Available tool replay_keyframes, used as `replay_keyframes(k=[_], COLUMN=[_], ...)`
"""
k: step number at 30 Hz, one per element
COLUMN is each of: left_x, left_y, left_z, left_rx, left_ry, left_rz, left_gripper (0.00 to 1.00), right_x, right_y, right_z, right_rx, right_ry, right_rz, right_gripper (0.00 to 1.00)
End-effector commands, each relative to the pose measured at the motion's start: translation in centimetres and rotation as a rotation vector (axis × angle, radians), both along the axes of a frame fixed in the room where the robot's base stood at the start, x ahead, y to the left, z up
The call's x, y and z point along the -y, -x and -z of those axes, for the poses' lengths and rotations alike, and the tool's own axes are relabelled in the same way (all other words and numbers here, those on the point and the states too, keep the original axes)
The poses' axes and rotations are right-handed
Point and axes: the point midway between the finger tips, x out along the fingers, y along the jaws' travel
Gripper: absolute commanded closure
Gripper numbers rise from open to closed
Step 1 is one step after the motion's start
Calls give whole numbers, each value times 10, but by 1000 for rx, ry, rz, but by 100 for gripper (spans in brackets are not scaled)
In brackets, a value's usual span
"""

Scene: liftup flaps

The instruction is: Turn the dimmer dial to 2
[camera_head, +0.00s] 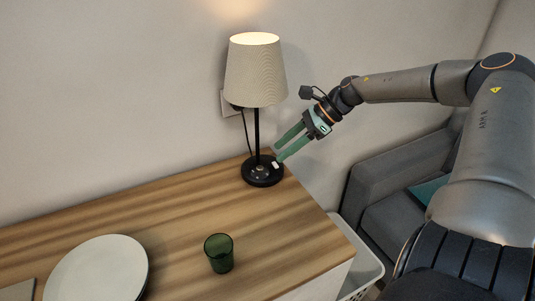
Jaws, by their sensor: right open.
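A table lamp (256,75) with a pale shade, a black stem and a round black base (256,180) stands at the back right of the wooden cabinet top. Its bulb is lit. A small white piece (276,164) shows on the right side of the base; it may be the dimmer dial, but no numbers are readable. My right gripper (278,152), with green fingers, reaches in from the right and points down-left toward the base. Its fingers are apart and nothing is between them. Its lower fingertip is close to the white piece; I cannot tell whether they touch. My left gripper is not in view.
A green glass (219,252) stands near the front of the wooden top (175,215). White plates (98,268) lie at the front left. A white basket (368,262) and a grey sofa (385,175) are to the right. The middle of the top is clear.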

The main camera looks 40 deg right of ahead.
Motion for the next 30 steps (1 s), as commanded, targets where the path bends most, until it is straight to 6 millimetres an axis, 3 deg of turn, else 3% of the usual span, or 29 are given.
replay_keyframes(k=[1,12,27,30], left_x=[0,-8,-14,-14], left_y=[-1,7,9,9], left_z=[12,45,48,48], left_rx=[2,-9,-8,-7], left_ry=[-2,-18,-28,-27], left_rz=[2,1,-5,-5], left_gripper=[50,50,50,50], right_x=[-4,-27,-34,-34], right_y=[-3,-22,-28,-28], right_z=[12,40,43,43], right_rx=[-2,-1,1,1], right_ry=[1,0,-1,-1], right_rz=[-2,-1,0,0], right_gripper=[48,48,48,58])
